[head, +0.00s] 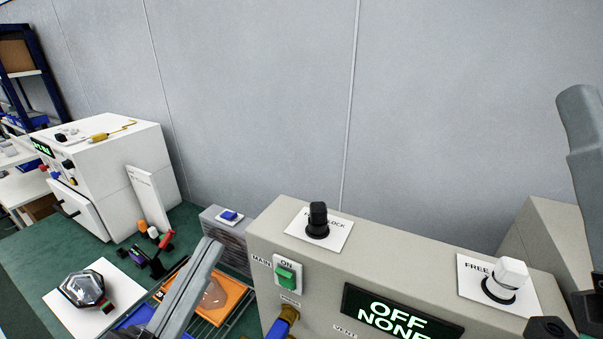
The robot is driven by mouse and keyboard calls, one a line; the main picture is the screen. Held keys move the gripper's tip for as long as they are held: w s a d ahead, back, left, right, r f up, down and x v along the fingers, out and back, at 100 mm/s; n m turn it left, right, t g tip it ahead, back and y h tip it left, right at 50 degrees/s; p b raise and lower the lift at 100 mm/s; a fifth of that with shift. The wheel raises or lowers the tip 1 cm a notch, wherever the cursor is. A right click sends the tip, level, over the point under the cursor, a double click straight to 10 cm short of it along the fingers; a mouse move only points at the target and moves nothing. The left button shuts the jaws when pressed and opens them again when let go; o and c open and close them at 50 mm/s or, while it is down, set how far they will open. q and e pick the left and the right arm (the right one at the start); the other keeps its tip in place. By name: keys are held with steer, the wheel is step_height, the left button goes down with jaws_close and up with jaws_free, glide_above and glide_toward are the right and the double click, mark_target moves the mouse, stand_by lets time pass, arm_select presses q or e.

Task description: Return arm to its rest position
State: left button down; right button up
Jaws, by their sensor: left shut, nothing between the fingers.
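My left gripper (208,250) reaches up from the bottom of the head view, left of centre. Its grey fingers are shut and hold nothing. They show in front of an orange tray (238,292) that lies on the green bench; I cannot tell the height between them. Part of my right arm (588,140) stands at the right edge of the view. Its gripper does not show.
A beige control box (400,262) with knobs, a green switch (287,277) and an "OFF NONE" display fills the lower right. A white machine (110,165) stands at left. A clear faceted lamp (82,288) sits on a white plate. Green bench (40,255) is bare at far left.

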arm_select(q)
steer(key=s+a+r+n+t+y+p, duration=0.1)
steer(key=s+a+r+n+t+y, duration=0.15)
steer(key=r, duration=0.35)
steer(key=s+a+r+n+t+y, duration=0.1)
steer(key=a+r+n+y, duration=0.1)
steer(key=r+n+y, duration=0.3)
steer(key=s+a+r+n+t+y+p, duration=0.1)
steer(key=s+a+r+t+y, duration=0.15)
steer(key=r, duration=0.55)
step_height(320, 180, up, 24)
steer(key=h+p, duration=0.1)
steer(key=p, duration=2.3)
steer(key=shift+w+a+f, duration=0.15)
steer(key=shift+w+f, duration=0.05)
steer(key=shift+w, duration=0.25)
arm_select(e)
step_height(320, 180, up, 26)
arm_select(q)
steer(key=shift+m, duration=0.25)
arm_select(e)
steer(key=shift+r, duration=0.1)
